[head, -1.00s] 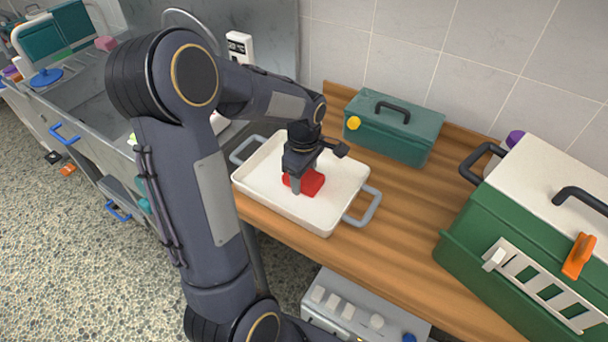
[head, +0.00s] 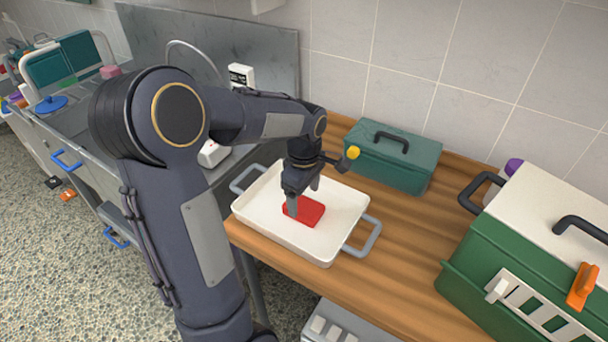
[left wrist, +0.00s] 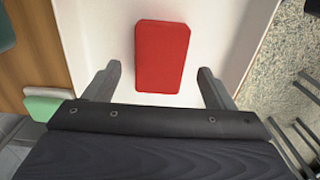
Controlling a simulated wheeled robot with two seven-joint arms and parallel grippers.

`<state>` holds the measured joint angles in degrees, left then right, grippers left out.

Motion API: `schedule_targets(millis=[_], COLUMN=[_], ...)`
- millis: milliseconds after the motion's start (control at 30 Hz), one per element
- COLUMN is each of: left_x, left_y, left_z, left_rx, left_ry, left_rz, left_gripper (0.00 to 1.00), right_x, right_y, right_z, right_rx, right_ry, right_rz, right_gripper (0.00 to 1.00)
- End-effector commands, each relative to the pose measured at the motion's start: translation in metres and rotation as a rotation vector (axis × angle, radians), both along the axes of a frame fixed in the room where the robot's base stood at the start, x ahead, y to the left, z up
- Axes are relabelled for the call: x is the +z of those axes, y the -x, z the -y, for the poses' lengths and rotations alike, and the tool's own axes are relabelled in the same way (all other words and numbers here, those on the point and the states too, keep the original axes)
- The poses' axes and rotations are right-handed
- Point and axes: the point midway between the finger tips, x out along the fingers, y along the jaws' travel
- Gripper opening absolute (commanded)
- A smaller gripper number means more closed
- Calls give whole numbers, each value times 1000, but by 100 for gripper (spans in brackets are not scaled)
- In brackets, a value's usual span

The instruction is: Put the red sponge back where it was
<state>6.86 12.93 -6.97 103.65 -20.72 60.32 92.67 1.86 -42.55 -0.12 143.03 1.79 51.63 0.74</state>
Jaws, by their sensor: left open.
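The red sponge (head: 304,210) lies flat in the white tray (head: 335,196), which has grey handles and sits on the wooden counter. In the left wrist view the sponge (left wrist: 162,56) lies ahead of the fingertips, roughly between their lines, with clear room on both sides. My left gripper (head: 303,200) is open and empty, just above the sponge; one finger overlaps the sponge's left end in the head view. In the left wrist view its two fingers (left wrist: 160,80) are spread wide. My right gripper is not in view.
A green and white carrier (head: 530,260) stands at the right. Bare wooden counter (head: 400,250) lies between. A sink and tiled wall are behind.

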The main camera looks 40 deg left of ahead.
Motion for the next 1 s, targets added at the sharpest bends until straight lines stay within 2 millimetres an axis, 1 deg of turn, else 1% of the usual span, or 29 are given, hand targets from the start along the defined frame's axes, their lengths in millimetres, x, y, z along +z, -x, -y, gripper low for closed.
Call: schedule_targets(millis=[33, 200, 333, 467, 567, 667, 767, 800, 900, 1000], left_x=[14, 49, 68, 78, 85, 93, 98, 98, 93, 84], left_y=[-2, -1, -1, 1, 11, 36, 72, 87, 120, 145], left_z=[0, 0, 0, 1, 7, 24, 50, 61, 88, 109], left_rx=[-1, -1, -1, -8, -85, -282, -566, -688, -971, -1201], left_ry=[-1, -1, 0, 2, 23, 62, 88, 87, 56, -3], left_rz=[7, 5, 3, 4, 33, 110, 233, 289, 421, 530], left_gripper=[77, 77, 77, 77, 77, 77, 77, 77, 77, 77], right_x=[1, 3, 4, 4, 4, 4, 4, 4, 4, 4], right_y=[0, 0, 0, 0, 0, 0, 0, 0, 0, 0], right_z=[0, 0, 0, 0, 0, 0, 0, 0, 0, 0], right_rx=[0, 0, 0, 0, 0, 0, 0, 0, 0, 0], right_ry=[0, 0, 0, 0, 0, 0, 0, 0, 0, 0], right_rz=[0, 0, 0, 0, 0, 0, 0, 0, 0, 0], right_gripper=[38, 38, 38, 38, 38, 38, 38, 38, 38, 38])
